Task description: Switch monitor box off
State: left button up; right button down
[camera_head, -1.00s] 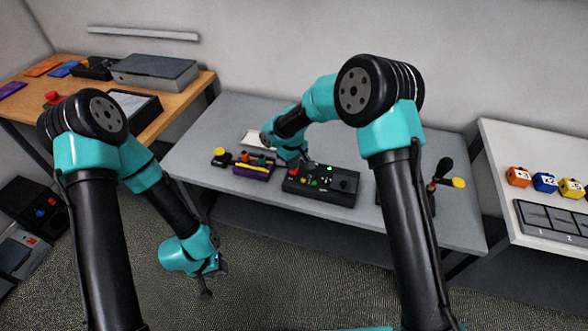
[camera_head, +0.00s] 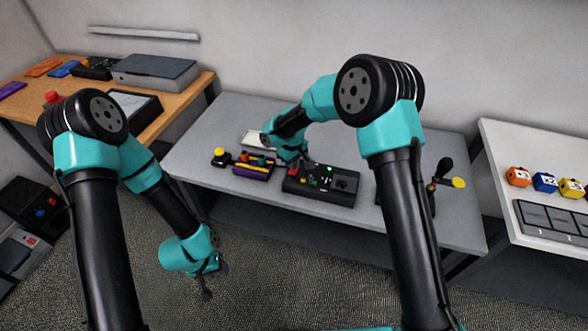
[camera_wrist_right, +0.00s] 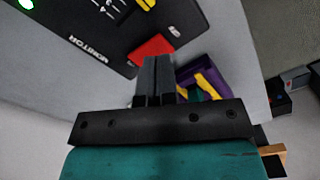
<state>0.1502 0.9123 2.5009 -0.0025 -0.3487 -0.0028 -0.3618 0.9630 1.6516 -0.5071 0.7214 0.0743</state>
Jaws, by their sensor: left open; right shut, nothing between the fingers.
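The monitor box (camera_head: 335,200) is a black box with green lights on top, lying on the grey table. In the right wrist view its top (camera_wrist_right: 85,35) carries the word MONITOR, a lit green light (camera_wrist_right: 26,4) and a red switch (camera_wrist_right: 152,47) at the edge of the panel. My right gripper (camera_wrist_right: 158,60) is shut and empty, its fingertips right at the red switch and partly covering it. I cannot tell whether they touch it. In the head view my right gripper (camera_head: 303,163) is over the box's left end. My left gripper (camera_head: 207,292) is open and empty, low in front of the table.
A purple tray (camera_head: 252,171) with yellow items sits just left of the box. A lever device with a yellow knob (camera_head: 458,183) stands to the right. A wooden desk (camera_head: 185,95) is at left, a white table (camera_head: 510,150) with coloured cubes at right.

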jog(key=shift+f, duration=1.4)
dwell(1.2)
jog(key=shift+r, duration=0.15)
jog(key=shift+r, duration=3.4)
jog(key=shift+s+f, duration=0.1)
